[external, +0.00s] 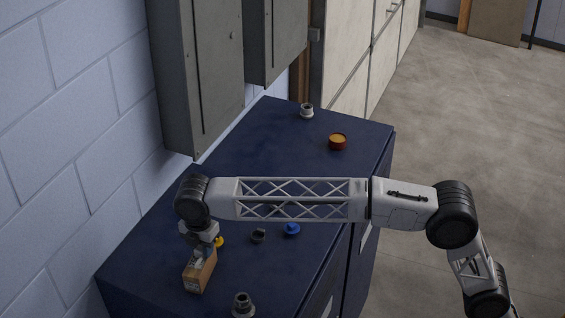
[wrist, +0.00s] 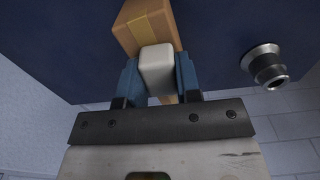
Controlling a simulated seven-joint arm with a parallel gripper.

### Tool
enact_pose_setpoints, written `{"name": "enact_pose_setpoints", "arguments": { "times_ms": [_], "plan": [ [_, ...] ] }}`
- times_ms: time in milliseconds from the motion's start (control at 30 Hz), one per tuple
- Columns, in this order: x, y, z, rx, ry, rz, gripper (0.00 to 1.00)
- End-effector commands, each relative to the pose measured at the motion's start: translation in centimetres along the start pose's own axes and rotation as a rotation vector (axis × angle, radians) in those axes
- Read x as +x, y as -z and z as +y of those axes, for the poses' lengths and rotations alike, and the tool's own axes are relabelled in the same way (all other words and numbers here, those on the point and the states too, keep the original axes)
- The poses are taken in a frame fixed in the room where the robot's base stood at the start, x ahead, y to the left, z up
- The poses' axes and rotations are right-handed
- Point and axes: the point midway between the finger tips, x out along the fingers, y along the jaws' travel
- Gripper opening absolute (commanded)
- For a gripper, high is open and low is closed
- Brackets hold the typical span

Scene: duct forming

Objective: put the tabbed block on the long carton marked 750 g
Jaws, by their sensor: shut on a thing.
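The brown carton (external: 199,274) lies near the left front of the dark blue cabinet top, with a pale label on its near end. In the wrist view the carton (wrist: 150,22), with a yellowish tape strip, shows just beyond the fingertips. My gripper (wrist: 157,75) is shut on a pale grey block (wrist: 156,68), taken to be the tabbed block, between its blue fingers. In the external view my gripper (external: 203,250) points down over the carton. The block is at the carton's top; whether it touches cannot be told. Its tab and the 750 g mark cannot be made out.
A grey fitting (external: 242,305) stands right of the carton. A yellow piece (external: 219,242), a dark ring (external: 259,236) and a blue knob (external: 292,230) lie nearby. A red-brown pot (external: 338,141) and a pale fitting (external: 307,110) are farther back. Grey wall boxes (external: 200,75) hang at left.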

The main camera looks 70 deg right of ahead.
Motion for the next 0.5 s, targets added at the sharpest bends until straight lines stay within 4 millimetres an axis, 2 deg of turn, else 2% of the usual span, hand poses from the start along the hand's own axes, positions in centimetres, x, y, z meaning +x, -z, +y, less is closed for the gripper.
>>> {"name": "enact_pose_setpoints", "arguments": {
  "times_ms": [33,67,200,500],
  "plan": [
    [0.11,0.0,-0.01,0.0,0.0,0.0,0.08],
    [0.08,0.0,0.0,0.0,0.0,0.0,0.36],
    [0.08,0.0,0.0,0.0,0.0,0.0,0.57],
    [0.03,0.0,0.0,0.0,0.0,0.0,0.57]
  ]
}}
